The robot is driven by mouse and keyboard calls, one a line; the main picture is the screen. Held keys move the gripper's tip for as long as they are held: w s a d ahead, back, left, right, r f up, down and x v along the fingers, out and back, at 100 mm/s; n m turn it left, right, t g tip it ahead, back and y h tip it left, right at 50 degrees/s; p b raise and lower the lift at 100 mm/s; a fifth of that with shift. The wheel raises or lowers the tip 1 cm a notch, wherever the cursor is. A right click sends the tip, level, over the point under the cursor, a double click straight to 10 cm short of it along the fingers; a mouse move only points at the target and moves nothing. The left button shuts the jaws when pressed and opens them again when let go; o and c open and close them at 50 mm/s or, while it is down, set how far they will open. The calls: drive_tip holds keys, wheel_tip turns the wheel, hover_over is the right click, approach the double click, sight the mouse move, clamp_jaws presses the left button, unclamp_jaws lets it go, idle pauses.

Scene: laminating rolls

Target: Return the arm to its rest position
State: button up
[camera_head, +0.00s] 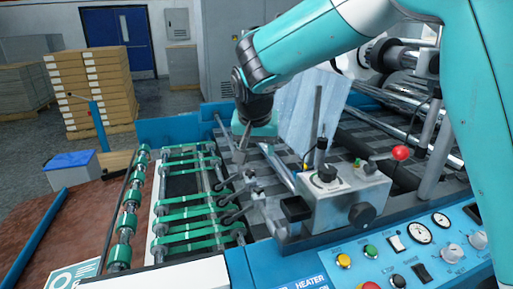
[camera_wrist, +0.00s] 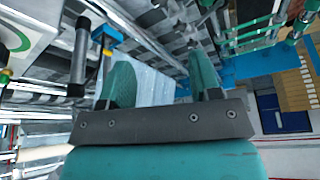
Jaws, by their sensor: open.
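My arm (camera_head: 310,42) reaches in from the right in the head view, over the laminating machine. My gripper (camera_head: 241,150) points down above the machine's feed section, and its fingertips are small and partly hard to make out there. In the wrist view my gripper (camera_wrist: 163,82) shows two teal fingers spread apart, with nothing between them. A pale translucent sheet or panel (camera_head: 312,108) stands behind the gripper in the head view. It also shows beyond the fingers in the wrist view (camera_wrist: 150,84).
The control box (camera_head: 345,195) with a red-knobbed lever (camera_head: 400,152) stands right of the gripper. Green-belted rollers (camera_head: 190,200) lie left. A blue button panel (camera_head: 400,255) is in front. Stacked boxes (camera_head: 95,88) and a blue door (camera_head: 121,38) are at the back left.

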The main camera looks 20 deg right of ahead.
idle(0.3)
drive_tip(key=s+a+n+g+y, duration=0.1)
drive_tip(key=s+n, duration=0.3)
drive_tip(key=s, duration=0.6)
drive_tip(key=s+n+g+y, duration=0.1)
drive_tip(key=s+n+y, duration=0.2)
drive_tip(key=s, duration=0.7)
drive_tip(key=s+a+r+n+g+y, duration=0.1)
drive_tip(key=s+n, duration=0.3)
drive_tip(key=s, duration=0.6)
drive_tip(key=shift+s+a+n+g+y, duration=0.3)
drive_tip(key=shift+s+a+g+y, duration=0.1)
drive_tip(key=shift+g+y, duration=0.1)
